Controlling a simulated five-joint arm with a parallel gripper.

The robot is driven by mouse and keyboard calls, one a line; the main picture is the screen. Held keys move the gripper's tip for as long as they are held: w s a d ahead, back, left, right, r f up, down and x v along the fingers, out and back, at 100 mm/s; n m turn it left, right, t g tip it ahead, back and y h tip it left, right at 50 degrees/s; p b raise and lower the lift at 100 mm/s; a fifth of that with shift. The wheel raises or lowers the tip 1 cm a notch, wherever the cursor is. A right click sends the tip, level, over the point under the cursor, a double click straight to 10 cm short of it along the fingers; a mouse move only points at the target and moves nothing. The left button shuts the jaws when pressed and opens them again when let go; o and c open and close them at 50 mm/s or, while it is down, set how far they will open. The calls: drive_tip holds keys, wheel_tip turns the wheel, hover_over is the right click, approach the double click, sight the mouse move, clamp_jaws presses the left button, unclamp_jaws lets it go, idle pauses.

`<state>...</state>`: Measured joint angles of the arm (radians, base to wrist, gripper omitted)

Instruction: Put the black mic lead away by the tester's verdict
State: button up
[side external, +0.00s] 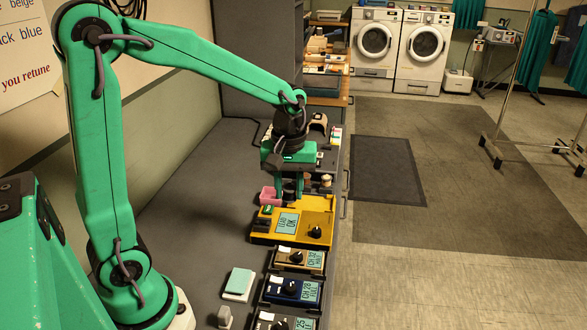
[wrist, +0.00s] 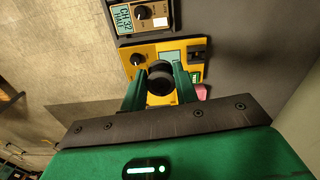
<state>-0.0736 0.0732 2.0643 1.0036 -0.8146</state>
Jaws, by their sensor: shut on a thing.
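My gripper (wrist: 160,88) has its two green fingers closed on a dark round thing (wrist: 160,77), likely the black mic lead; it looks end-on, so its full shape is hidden. In the side view my gripper (side external: 290,190) points down at the far edge of the yellow tester (side external: 266,227). The tester also shows behind the held thing in the wrist view (wrist: 127,52). Its screen (side external: 287,222) carries sideways text that seems to include "OK", and a black knob (side external: 316,232) sits beside it. I cannot tell whether the held thing touches the tester.
A pink container (side external: 268,196) stands close beside my gripper. Nearer are a tan unit marked CH 32 (side external: 299,259), a blue one marked CH 28 (side external: 292,289) and another (side external: 283,321). A pale block (side external: 239,284) lies left of them. The counter's left side (side external: 195,195) is clear.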

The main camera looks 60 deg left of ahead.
drive_tip(key=w+a+f+n, duration=0.2)
drive_tip(key=w+a, duration=0.5)
drive_tip(key=a, duration=0.4)
drive_tip(key=w+a+f+n, duration=0.2)
drive_tip(key=w+a+f, duration=0.2)
drive_tip(key=w+a, duration=0.3)
drive_tip(key=shift+a+f+n, duration=0.2)
drive_tip(key=shift+a+n, duration=0.2)
drive_tip(key=shift+a, duration=2)
drive_tip(key=shift+w+f, duration=0.1)
drive_tip(key=shift+f, duration=2.55)
drive_tip(key=shift+f, duration=1)
drive_tip(key=o, duration=1.1)
drive_tip(key=shift+r, duration=0.15)
